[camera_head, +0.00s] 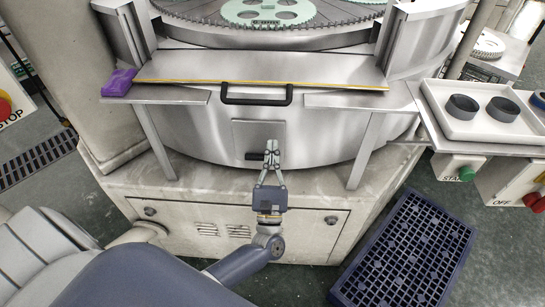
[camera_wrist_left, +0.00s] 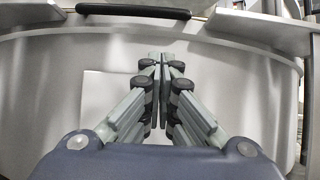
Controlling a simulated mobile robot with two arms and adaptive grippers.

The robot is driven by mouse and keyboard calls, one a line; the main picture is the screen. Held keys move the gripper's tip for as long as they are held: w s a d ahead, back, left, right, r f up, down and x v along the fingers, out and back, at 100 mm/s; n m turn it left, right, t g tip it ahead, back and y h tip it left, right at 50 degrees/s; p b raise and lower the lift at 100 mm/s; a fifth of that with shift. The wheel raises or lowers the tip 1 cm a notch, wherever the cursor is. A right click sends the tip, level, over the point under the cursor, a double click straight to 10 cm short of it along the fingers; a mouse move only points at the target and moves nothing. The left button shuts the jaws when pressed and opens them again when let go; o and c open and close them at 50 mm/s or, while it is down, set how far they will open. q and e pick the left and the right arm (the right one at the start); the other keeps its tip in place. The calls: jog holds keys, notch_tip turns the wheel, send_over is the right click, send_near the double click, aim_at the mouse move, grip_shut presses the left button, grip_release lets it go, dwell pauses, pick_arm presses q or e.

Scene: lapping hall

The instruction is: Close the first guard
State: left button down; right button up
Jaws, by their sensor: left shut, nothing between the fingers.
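The guard (camera_head: 262,68) is a flat grey metal panel with a yellow front edge, lying between two upright posts in front of the round lapping plate (camera_head: 265,12). Its black bar handle (camera_head: 256,97) sits at the front edge, and it also shows at the top of the left wrist view (camera_wrist_left: 133,11). My left gripper (camera_head: 271,147) is shut and empty. It is below the handle and apart from it, in front of the drum's small square plate (camera_head: 259,135). In the left wrist view the fingertips (camera_wrist_left: 162,58) meet. My right gripper is not in view.
A purple cloth (camera_head: 119,83) lies at the left end of the ledge. A white tray (camera_head: 475,128) with dark rings stands at the right, above START and OFF boxes. A blue grated platform (camera_head: 405,252) is on the floor. Metal brackets (camera_head: 365,150) flank the drum.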

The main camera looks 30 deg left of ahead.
pick_arm(q)
jog(key=shift+w+a+r+p, duration=0.3)
jog(key=shift+w+r+p, duration=0.4)
jog(key=shift+r, duration=0.35)
jog(key=shift+w+a+r+p, duration=0.35)
jog(key=shift+w+r+p, duration=0.3)
jog(key=shift+r, duration=0.4)
jog(key=shift+w+a+r+p, duration=0.3)
jog(key=shift+w+r+p, duration=0.4)
jog(key=shift+r, duration=0.35)
jog(key=shift+r, duration=0.1)
